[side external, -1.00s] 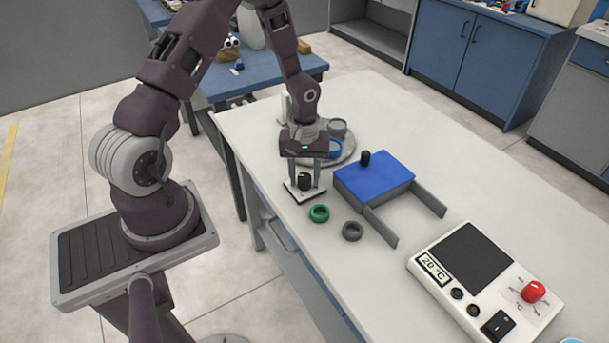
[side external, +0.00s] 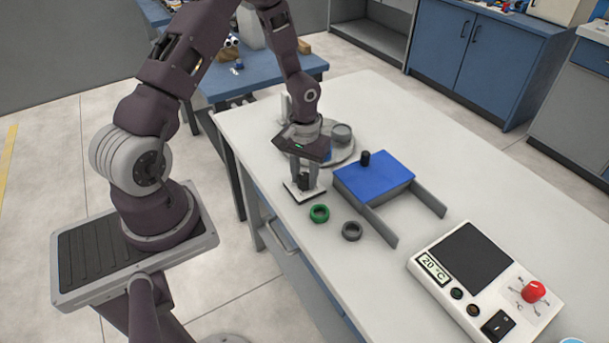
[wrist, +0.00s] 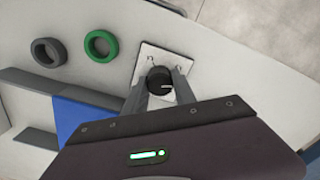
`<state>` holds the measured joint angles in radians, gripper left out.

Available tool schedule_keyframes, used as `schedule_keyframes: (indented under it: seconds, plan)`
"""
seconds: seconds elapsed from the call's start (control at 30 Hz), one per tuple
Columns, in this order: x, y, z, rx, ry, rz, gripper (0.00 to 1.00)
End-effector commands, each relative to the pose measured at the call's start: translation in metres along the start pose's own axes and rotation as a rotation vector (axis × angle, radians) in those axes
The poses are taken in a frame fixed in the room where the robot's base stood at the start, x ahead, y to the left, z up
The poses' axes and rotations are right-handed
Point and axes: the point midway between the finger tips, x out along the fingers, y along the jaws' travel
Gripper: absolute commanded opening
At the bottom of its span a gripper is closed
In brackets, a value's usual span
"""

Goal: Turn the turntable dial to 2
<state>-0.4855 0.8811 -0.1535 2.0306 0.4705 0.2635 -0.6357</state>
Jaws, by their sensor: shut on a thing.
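The turntable dial (wrist: 159,82) is a black round knob with a pale pointer line, on a white square plate (side external: 305,196) near the table's edge. The plate's printed marks are too small to read. My gripper (wrist: 159,90) points down at the dial, its two fingers on either side of the knob and shut on it. In the side view my gripper (side external: 304,180) partly hides the knob. The grey round turntable (side external: 343,155) lies behind my gripper, partly hidden by it, with a grey ring (side external: 342,133) and a blue ring on it.
A green ring (side external: 319,213) and a dark grey ring (side external: 352,231) lie on the table near the plate. A blue-lidded box (side external: 375,176) with a black knob and grey side rails stands to the right. A white control box (side external: 485,283) sits at front right.

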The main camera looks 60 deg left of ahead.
Motion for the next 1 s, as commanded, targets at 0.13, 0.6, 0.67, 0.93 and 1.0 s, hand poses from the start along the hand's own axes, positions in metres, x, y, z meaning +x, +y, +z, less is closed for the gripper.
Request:
schedule_keyframes:
  seconds: [0.13,0.6,0.67,0.93,1.0]
  plan:
    - [-0.0006,0.0002,-0.0004,0.138,0.001,0.0,0.0]
    - [-0.0008,0.0009,-0.0009,0.585,0.003,0.001,0.0]
    - [-0.0008,0.0007,-0.0009,0.641,0.003,0.0,0.0]
    - [-0.0009,0.0008,-0.0009,0.875,0.003,0.0,0.0]
    - [-0.0009,0.0009,-0.0009,0.926,0.003,0.0,0.0]
